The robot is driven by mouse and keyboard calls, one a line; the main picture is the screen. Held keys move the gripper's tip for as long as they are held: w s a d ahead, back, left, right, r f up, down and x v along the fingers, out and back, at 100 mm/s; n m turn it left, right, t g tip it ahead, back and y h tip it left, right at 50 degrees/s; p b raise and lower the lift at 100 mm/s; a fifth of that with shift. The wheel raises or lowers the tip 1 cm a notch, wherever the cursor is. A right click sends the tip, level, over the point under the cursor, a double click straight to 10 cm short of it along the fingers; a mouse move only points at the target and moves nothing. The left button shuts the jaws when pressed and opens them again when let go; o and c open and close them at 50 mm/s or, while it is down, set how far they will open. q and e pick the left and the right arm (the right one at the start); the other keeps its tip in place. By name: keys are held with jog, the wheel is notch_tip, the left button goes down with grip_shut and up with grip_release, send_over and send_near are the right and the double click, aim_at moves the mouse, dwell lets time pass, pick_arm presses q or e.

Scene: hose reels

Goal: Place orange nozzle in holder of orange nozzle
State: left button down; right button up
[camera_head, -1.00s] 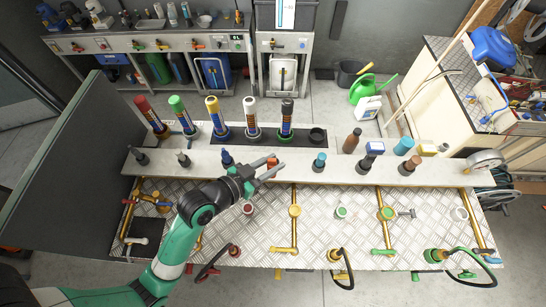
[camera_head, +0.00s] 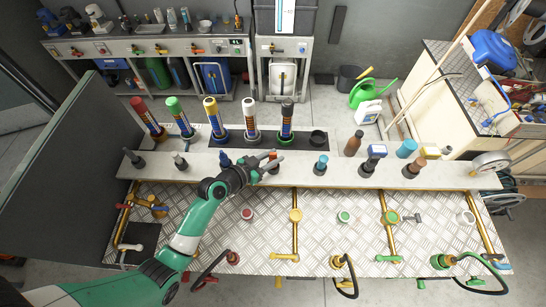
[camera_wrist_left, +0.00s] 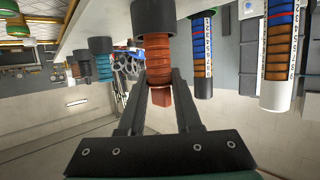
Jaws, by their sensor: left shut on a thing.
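The orange nozzle (camera_head: 273,157) is on the white shelf (camera_head: 300,170) in the head view, partly hidden by my left gripper (camera_head: 266,162). In the left wrist view, which looks upside down, the ribbed orange nozzle (camera_wrist_left: 157,62) has a wide black collar (camera_wrist_left: 153,17) at the shelf end. My left gripper (camera_wrist_left: 160,92) is shut on its red-orange end there. I cannot tell whether the black collar rests on the shelf or is slightly clear of it. My right gripper is not in view.
Other nozzles stand along the shelf, including a blue one (camera_head: 225,158) close by on the left and a teal one (camera_head: 320,164) on the right. Several tall coloured tubes stand behind. A metal plate table (camera_head: 270,240) with pipes and valves lies in front.

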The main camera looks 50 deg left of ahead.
pick_arm(q)
jog(key=shift+f, duration=0.15)
jog(key=c, duration=0.6)
grip_release()
jog(key=shift+r, duration=0.35)
jog(key=v, duration=1.2)
jog(key=shift+f, duration=0.15)
